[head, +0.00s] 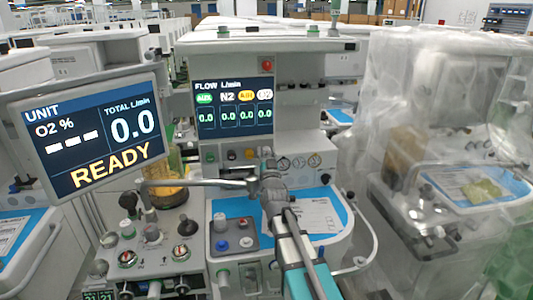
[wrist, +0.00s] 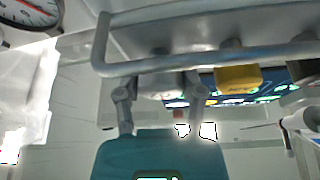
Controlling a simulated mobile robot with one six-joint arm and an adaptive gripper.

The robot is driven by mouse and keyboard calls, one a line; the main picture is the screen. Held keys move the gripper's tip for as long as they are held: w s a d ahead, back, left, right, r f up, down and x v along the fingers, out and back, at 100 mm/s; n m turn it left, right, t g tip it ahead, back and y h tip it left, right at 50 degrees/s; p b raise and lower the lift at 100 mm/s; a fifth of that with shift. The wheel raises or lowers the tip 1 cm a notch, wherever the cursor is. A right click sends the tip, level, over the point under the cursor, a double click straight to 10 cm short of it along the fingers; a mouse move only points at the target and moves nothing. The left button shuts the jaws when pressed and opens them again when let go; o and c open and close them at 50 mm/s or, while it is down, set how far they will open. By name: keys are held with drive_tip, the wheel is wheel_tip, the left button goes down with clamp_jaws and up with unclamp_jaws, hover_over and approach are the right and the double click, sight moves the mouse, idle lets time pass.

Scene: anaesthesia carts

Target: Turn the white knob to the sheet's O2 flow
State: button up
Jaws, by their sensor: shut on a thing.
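In the wrist view the white knob (wrist: 160,86) sits between the two fingers of my gripper (wrist: 158,98), which is shut on it. In the head view my gripper (head: 267,162) reaches the right end of the cart's knob row and mostly hides the white knob. The flow screen (head: 233,107) has a green, a white, a yellow and another pale column label, and every column reads 0.0. The sheet (head: 315,216) lies on the blue worktop, partly behind my arm; its writing is too small to read.
A yellow knob (wrist: 238,77) and a black knob (wrist: 303,70) are beside the white one. A grey bar (wrist: 200,62) runs in front of the knobs. The left monitor (head: 88,137) reads READY and total 0.0. A plastic-covered cart (head: 440,130) stands at right.

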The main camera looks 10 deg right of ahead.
drive_tip(key=shift+n, duration=0.6)
drive_tip(key=n+y, duration=0.4)
drive_tip(key=n, duration=0.2)
drive_tip(key=shift+n+g+y+p, duration=0.35)
drive_tip(key=shift+n+y, duration=0.15)
drive_tip(key=shift+n, duration=0.85)
drive_tip(key=shift+n+g+y+p, duration=0.35)
drive_tip(key=shift+n+y, duration=0.15)
drive_tip(key=shift+n, duration=0.85)
drive_tip(key=o, duration=0.9)
drive_tip(key=shift+m+t+b, duration=0.3)
drive_tip(key=shift+m, duration=0.4)
